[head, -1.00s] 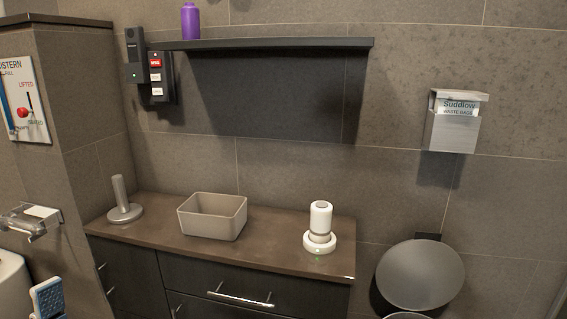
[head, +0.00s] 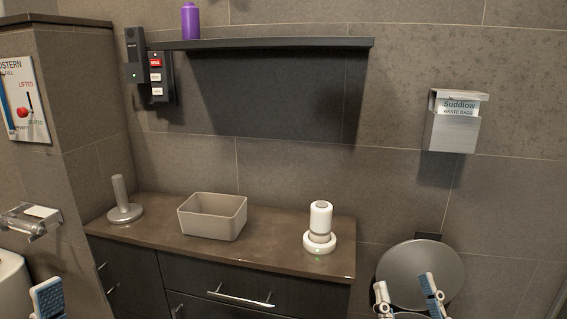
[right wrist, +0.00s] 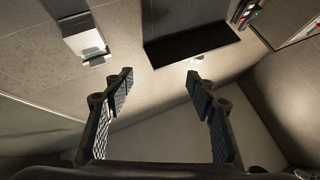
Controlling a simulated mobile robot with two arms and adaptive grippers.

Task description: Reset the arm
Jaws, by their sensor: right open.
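My right gripper (head: 408,290) shows at the bottom right of the head view, in front of the round grey bin lid. Its two blue-padded fingers are apart with nothing between them. In the right wrist view the same gripper (right wrist: 160,90) is open and empty, with wall and floor beyond it. Part of my left gripper (head: 48,298) shows at the bottom left edge of the head view. Only one blue-padded finger part is visible there, so its opening cannot be judged.
The brown counter (head: 290,262) holds a grey stand (head: 124,212), an empty beige bin (head: 212,217) and a white bottle on a round base (head: 320,222). A dark shelf (head: 270,44) carries a purple bottle (head: 190,22). A waste-bag box (head: 453,125) hangs above the round lid (head: 420,262).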

